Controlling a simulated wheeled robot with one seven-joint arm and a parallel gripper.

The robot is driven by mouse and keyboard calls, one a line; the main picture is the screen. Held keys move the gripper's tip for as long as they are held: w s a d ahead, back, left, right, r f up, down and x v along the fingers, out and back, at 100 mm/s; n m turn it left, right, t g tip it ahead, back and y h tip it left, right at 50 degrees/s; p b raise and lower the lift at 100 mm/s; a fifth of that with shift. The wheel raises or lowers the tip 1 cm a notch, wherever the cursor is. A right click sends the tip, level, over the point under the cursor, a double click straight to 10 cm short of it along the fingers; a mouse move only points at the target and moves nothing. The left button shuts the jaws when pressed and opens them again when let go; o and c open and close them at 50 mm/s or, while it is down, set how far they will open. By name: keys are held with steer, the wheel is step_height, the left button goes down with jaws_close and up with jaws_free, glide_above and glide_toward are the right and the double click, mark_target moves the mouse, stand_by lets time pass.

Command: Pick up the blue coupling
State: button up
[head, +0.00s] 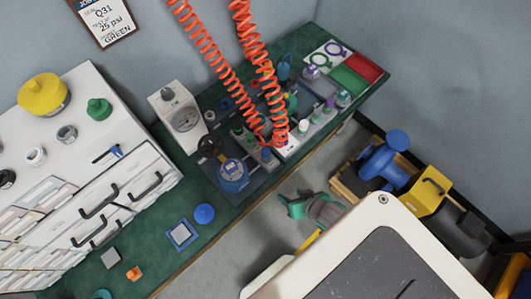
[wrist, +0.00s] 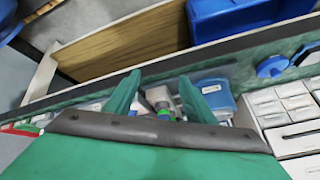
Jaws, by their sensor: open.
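My gripper (head: 297,206) is open and empty in the head view, in front of the bench's near edge. In the wrist view its two green fingers (wrist: 160,84) are spread apart. Between them, beyond the fingers, is a small pale fitting with a blue band (wrist: 163,110), with green beside it. In the head view a small fitting with a bluish end (head: 267,154) stands near the lower ends of the orange hoses. It may be the blue coupling, but it is too small to tell. The fingers partly hide that area in the wrist view.
Two orange coiled hoses (head: 262,60) hang over the crowded green bench (head: 345,103). A blue round-topped device (head: 232,176), a pale gauge box (head: 177,117) and a blue knob (head: 204,213) are on it. A drawer cabinet (head: 95,165) stands left. Crates with blue and yellow parts lie right.

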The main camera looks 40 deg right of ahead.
steer(key=w+d+m+g, duration=0.2)
steer(key=w+d, duration=0.3)
steer(key=m+g, duration=0.5)
steer(key=m, duration=0.2)
glide_toward(266, 150)
steer(key=shift+s+d, duration=0.1)
steer(key=shift+f, duration=0.3)
step_height(266, 150, down, 10)
steer(key=shift+s+r, duration=0.1)
